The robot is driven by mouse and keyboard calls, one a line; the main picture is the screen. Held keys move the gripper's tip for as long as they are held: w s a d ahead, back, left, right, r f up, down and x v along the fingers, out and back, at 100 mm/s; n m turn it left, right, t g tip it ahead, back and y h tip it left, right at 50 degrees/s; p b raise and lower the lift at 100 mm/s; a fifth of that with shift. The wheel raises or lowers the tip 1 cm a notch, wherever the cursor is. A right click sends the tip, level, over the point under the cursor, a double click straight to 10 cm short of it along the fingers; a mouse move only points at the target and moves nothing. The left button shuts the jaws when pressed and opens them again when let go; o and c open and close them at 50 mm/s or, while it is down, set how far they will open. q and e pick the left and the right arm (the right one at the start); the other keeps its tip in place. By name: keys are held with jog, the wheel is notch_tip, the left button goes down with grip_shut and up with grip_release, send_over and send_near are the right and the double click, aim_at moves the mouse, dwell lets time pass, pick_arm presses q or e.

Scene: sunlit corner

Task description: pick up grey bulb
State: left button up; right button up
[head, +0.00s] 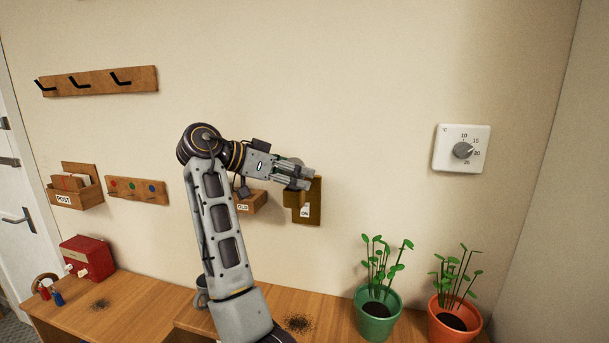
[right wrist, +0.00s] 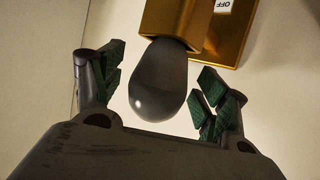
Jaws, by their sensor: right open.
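The grey bulb (right wrist: 160,88) is a dark, glossy rounded bulb in the right wrist view. Its neck end meets a brass wall fixture (right wrist: 227,35) with an OFF label. My right gripper (head: 304,178) is in front of the fixture. In the right wrist view its green-padded fingers (right wrist: 160,80) are open, one on each side of the bulb, with visible gaps. My left gripper is not in view.
A wooden box marked OLD (head: 250,203) hangs left of the fixture, partly behind my arm. A thermostat (head: 461,149) is on the wall at right. Plants in a green pot (head: 377,316) and an orange pot (head: 453,322) stand on the wooden table (head: 140,310). A red box (head: 88,258) is at left.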

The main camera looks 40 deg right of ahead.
jog(key=shift+d, duration=0.2)
jog(key=shift+a+r, duration=0.1)
jog(key=shift+a, duration=0.3)
jog(key=shift+d, duration=0.15)
jog(key=shift+d, duration=0.1)
jog(key=shift+c, duration=1.2)
jog(key=c, duration=0.9)
jog(key=shift+r, duration=0.15)
jog(key=shift+r+b, duration=0.45)
jog(key=shift+r, duration=4.35)
